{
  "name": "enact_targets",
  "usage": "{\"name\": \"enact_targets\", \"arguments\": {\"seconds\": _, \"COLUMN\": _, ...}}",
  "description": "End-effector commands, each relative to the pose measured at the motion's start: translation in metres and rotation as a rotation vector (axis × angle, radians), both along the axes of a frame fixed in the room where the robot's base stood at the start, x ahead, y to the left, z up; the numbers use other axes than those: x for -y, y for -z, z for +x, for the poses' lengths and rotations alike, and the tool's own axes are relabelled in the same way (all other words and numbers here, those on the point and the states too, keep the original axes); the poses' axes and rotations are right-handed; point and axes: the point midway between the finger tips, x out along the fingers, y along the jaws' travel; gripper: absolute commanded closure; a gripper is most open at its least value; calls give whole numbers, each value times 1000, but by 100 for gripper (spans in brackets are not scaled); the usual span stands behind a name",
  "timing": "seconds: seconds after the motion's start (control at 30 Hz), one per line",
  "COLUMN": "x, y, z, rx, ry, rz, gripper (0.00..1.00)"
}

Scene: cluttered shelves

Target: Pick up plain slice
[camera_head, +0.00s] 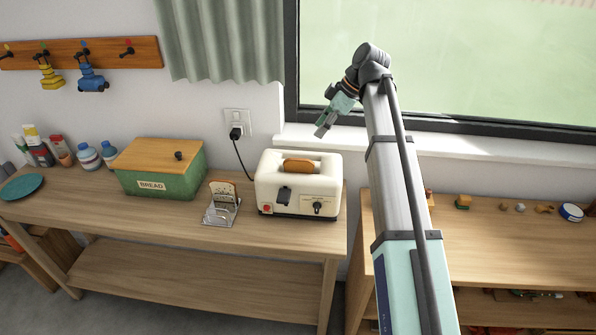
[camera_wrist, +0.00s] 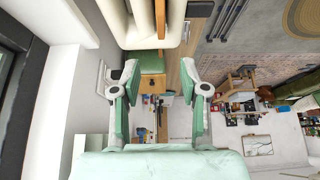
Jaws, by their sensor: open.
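A brown slice (camera_head: 298,166) stands in the slot of the cream toaster (camera_head: 268,196), with only its top showing. A second slice (camera_head: 222,190) stands upright in a small metal rack (camera_head: 220,216) left of the toaster; its face looks speckled. I cannot tell for certain which one is the plain slice. My gripper (camera_head: 323,127) is open and empty, above and to the right of the toaster, in front of the window. In the wrist view my gripper (camera_wrist: 158,70) has its fingers wide apart, and the toaster (camera_wrist: 143,30) with a brown strip of slice (camera_wrist: 160,16) is at the top.
A green bread box (camera_head: 160,184) with a wooden lid stands left of the rack. Bottles (camera_head: 88,157) and a teal plate (camera_head: 21,187) are farther left. A black cord runs from the wall socket (camera_head: 237,124) behind the toaster. The table's front strip (camera_head: 120,220) is clear.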

Motion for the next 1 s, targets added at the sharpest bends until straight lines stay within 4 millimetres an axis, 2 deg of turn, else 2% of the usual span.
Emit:
{"name": "enact_targets", "arguments": {"seconds": 0.4, "x": -38, "y": 66, "z": 1, "rx": -2, "ry": 0, "rz": 0, "gripper": 56}}
{"name": "enact_targets", "arguments": {"seconds": 0.53, "x": -44, "y": 78, "z": 2, "rx": 0, "ry": 1, "rz": 0, "gripper": 56}}
{"name": "enact_targets", "arguments": {"seconds": 0.77, "x": -48, "y": 86, "z": 2, "rx": -1, "ry": 0, "rz": 0, "gripper": 56}}
{"name": "enact_targets", "arguments": {"seconds": 1.0, "x": -56, "y": 110, "z": 0, "rx": -2, "ry": 1, "rz": -1, "gripper": 56}}
